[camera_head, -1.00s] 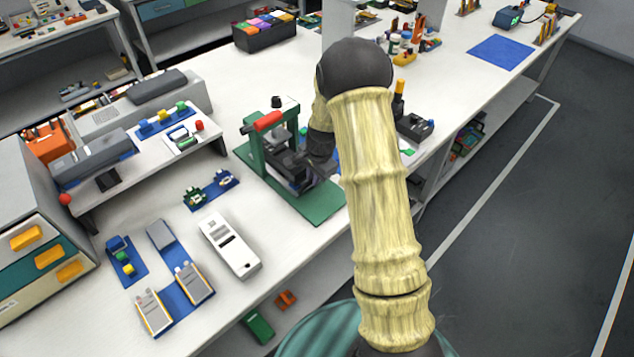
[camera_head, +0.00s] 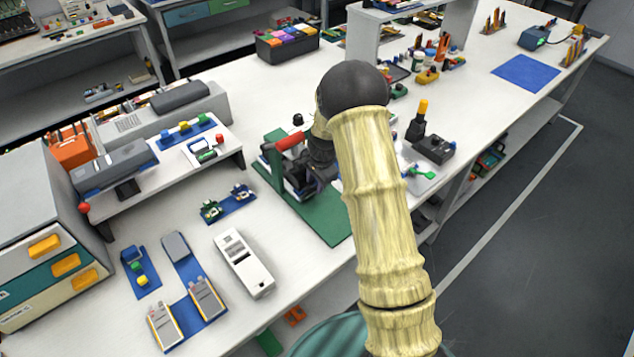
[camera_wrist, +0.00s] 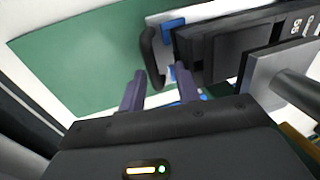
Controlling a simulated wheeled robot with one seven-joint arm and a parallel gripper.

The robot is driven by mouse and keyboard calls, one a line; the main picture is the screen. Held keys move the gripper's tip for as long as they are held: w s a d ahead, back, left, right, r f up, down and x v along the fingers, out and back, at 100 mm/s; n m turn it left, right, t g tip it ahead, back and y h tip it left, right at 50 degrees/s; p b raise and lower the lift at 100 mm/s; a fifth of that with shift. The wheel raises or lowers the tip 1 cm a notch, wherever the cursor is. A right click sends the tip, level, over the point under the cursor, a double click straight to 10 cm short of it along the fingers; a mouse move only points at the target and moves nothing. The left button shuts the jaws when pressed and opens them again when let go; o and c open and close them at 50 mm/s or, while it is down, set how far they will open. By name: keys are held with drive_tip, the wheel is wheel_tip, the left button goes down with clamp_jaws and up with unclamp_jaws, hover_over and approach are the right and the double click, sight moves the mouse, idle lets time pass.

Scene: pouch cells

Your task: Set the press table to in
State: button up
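The press stands on a green base plate (camera_head: 325,221), with a red lever (camera_head: 291,142) on top. My arm's dark end covers much of the press in the head view. My gripper (camera_head: 308,184) is low at the front of the press; its fingers are hard to make out there. In the wrist view my gripper (camera_wrist: 160,92) has two purple fingers standing apart. A black looped handle (camera_wrist: 152,58) lies between and just beyond the fingertips, in front of a dark block with pale lettering (camera_wrist: 240,42). I see no finger clearly touching the handle. How far in the press table sits cannot be told.
A white device (camera_head: 244,263) and blue trays with cells (camera_head: 190,290) lie left of the press. A small blue holder (camera_head: 228,205) is close beside the base plate. The front table edge is near.

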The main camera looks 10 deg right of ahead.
drive_tip(key=shift+s, duration=0.1)
wheel_tip(320, 180, up, 7)
drive_tip(key=s, duration=0.1)
drive_tip(key=shift+s+d+r+b, duration=0.15)
drive_tip(key=shift+d+r+b, duration=0.05)
drive_tip(key=shift+d+b, duration=0.2)
drive_tip(key=shift+f, duration=0.1)
idle(0.6)
